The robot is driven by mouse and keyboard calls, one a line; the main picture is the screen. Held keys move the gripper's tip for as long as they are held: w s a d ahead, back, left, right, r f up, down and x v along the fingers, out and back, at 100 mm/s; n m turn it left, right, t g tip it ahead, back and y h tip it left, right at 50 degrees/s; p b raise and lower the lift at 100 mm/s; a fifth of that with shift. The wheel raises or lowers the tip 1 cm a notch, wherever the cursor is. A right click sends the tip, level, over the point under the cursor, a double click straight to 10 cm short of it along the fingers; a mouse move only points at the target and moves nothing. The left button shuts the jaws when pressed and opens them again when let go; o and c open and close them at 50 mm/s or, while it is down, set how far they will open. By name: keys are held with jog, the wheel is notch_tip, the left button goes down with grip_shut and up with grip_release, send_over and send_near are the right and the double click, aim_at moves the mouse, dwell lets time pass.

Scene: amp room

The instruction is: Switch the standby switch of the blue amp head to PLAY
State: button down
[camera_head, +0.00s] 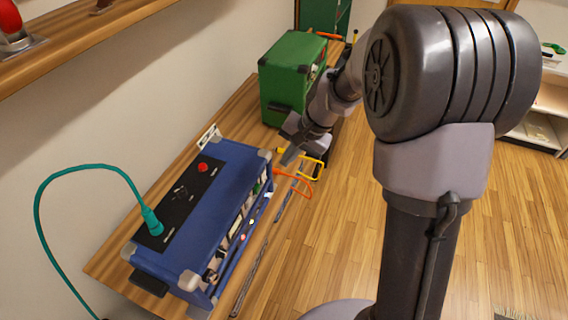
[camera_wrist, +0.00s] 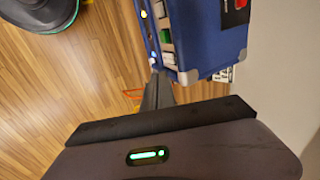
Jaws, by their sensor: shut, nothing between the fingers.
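The blue amp head (camera_head: 225,200) lies on the wooden bench, with a black panel (camera_head: 190,195) on its upper face. The panel bears a red knob or lamp (camera_head: 203,167), a small dark switch (camera_head: 180,192) and a plugged-in teal cable (camera_head: 150,218). Its labels and the switch's setting are too small to read. My gripper (camera_head: 287,157) is shut and empty, just beyond the amp's far right corner. In the wrist view the closed fingers (camera_wrist: 157,85) point toward the blue amp (camera_wrist: 205,35); I cannot tell whether they touch it. The small switch is outside that view.
A green amp (camera_head: 285,85) stands farther back on the bench. An orange cable (camera_head: 293,182) and a yellow frame (camera_head: 318,166) are close to my gripper. The wall runs along the left, with a wooden shelf (camera_head: 75,40) above. Open wooden floor (camera_head: 335,230) lies right.

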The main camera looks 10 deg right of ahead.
jog(key=r, duration=0.3)
jog(key=r+p, duration=0.1)
jog(key=shift+s+d+r, duration=0.15)
jog(key=shift+d+r, duration=0.05)
jog(key=shift+d, duration=0.1)
jog(key=s+a+r+n, duration=0.1)
jog(key=s+a+r, duration=0.2)
jog(key=s+r, duration=0.45)
jog(key=s+a+r+n+t+h, duration=0.1)
jog(key=s, duration=0.7)
jog(key=s+a+r+t+h+b, duration=0.1)
jog(key=s, duration=0.8)
jog(key=shift+s+n+t, duration=0.3)
jog(key=shift+n+t, duration=0.1)
jog(key=shift+w+r, duration=0.1)
